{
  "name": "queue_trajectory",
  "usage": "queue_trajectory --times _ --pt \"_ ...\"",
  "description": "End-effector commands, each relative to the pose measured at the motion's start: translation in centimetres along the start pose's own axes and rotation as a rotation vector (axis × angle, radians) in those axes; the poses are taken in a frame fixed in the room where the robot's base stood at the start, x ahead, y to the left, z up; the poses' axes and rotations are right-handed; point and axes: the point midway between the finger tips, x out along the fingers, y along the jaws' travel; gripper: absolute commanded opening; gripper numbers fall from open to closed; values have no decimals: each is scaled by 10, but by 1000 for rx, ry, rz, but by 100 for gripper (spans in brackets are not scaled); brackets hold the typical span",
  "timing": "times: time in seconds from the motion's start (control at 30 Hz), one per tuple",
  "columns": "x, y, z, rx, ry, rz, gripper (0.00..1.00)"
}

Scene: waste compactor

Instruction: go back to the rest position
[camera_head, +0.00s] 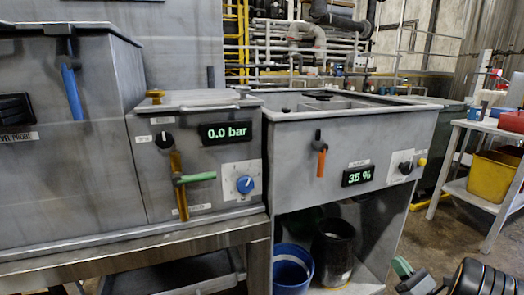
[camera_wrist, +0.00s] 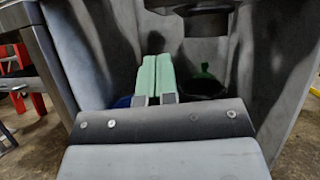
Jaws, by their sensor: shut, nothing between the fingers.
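My gripper (camera_wrist: 155,62) is shut and empty in the wrist view, its two pale green fingers side by side. Behind the fingers are the dark recess under a grey cabinet, a blue bucket (camera_wrist: 122,102) and a dark bin with something green in it (camera_wrist: 205,82). In the head view part of my gripper (camera_head: 405,272) shows at the bottom right, in front of and right of the cabinet's open lower bay. It appears apart from the machine.
The grey cabinet (camera_head: 350,135) shows "35 %"; the unit to its left (camera_head: 200,150) shows "0.0 bar" and has a green-handled valve. A blue bucket (camera_head: 291,270) and black bin (camera_head: 333,250) stand below. A table with a yellow bin (camera_head: 493,175) is right; floor before it is clear.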

Motion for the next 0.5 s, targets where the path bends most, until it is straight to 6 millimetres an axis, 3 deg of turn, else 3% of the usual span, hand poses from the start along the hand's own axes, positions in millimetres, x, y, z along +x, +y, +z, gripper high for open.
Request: queue_trajectory --times 0.27,0.37,0.47,0.5 --pt "70 54 45 -16 128 254 0" --pt "98 87 67 -41 199 396 0" --pt "130 133 102 -98 292 597 0" --pt "142 156 121 -139 338 704 0"
